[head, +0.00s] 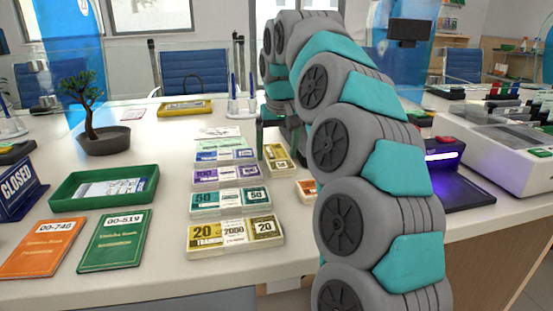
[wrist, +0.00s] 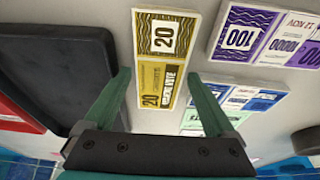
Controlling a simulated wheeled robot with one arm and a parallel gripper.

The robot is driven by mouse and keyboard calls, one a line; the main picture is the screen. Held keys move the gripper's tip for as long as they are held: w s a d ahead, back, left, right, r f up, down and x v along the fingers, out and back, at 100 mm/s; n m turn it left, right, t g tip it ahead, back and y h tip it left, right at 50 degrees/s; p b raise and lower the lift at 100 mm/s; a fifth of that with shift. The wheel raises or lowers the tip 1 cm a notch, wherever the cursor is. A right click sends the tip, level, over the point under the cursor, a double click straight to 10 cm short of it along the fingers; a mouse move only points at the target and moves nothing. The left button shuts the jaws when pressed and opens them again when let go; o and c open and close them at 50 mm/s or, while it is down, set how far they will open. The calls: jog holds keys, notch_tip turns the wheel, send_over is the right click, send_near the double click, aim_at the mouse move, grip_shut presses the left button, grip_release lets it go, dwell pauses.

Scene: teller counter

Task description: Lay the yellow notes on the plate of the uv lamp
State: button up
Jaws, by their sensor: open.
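A bundle of yellow notes (head: 278,159) marked 20 lies flat on the counter, right of the note rows. In the wrist view the yellow notes (wrist: 164,62) lie between the fingertips, long side along the fingers. My gripper (head: 279,148) points down at them, open and empty; both its fingers (wrist: 159,76) show in the wrist view. More yellow 20 notes (head: 235,232) lie in the front row. The uv lamp (head: 441,154) glows violet at the right; its dark plate (head: 468,194) is bare where seen, partly hidden by my arm.
Purple notes (head: 225,175) lie left of my gripper, with blue and green notes around them. A black tray-like thing (wrist: 62,62) is beside the left finger in the wrist view. A white machine (head: 505,145) stands right of the lamp. A green tray (head: 62,194) sits at left.

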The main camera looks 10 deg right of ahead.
jog(key=shift+f, duration=0.3)
jog(key=shift+w, duration=0.1)
jog(key=c, duration=1.4)
jog(key=shift+o, duration=0.2)
jog(key=shift+r, duration=0.1)
jog(key=shift+r, duration=0.15)
